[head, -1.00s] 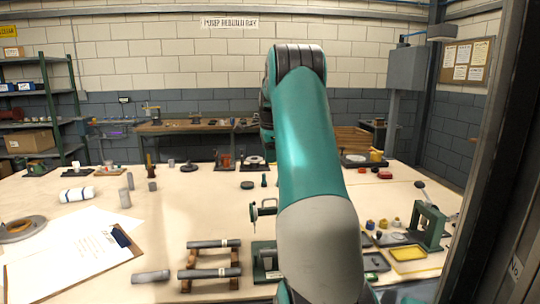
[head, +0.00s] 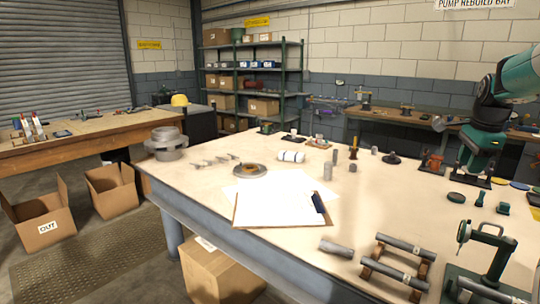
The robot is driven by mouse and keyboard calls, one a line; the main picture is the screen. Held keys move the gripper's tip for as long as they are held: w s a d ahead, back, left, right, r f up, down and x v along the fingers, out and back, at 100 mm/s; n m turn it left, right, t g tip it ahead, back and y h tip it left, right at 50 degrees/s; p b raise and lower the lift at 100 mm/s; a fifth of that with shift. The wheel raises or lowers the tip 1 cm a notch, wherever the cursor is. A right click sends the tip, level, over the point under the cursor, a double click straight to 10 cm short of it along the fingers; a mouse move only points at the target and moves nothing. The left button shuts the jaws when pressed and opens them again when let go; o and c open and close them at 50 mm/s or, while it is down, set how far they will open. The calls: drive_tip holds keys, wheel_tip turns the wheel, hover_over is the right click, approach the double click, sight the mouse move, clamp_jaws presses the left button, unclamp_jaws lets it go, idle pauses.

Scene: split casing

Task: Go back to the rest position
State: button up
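My teal arm (head: 512,78) shows at the right edge of the head view, bent downward over the far right part of the workbench (head: 205,200). My gripper (head: 474,172) is at its lower end, small and dark against several bench items. Its fingers are hard to make out, so I cannot tell whether they are apart or whether anything is between them. The rest of the arm is outside the picture.
A green screw device (head: 487,250) and a rack of grey bars (head: 398,260) stand at the front right. A clipboard (head: 240,220) lies mid-bench. Open boxes (head: 42,228) are on the floor at left. A second bench (head: 80,140) and shelving (head: 250,85) stand behind.

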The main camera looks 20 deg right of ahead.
drive_tip(key=a+n+y, duration=0.3)
drive_tip(key=a+n, duration=1.3)
drive_tip(key=a, duration=1.8)
drive_tip(key=s+a+f+n+g+y, duration=0.1)
drive_tip(key=s+a+f+n+y, duration=0.1)
drive_tip(key=s+a+n, duration=1.2)
drive_tip(key=s+a+f, duration=0.1)
drive_tip(key=s+a, duration=0.2)
drive_tip(key=s, duration=0.2)
drive_tip(key=shift+s+a+n+g, duration=0.3)
drive_tip(key=shift+s+g, duration=0.1)
drive_tip(key=shift+f, duration=0.1)
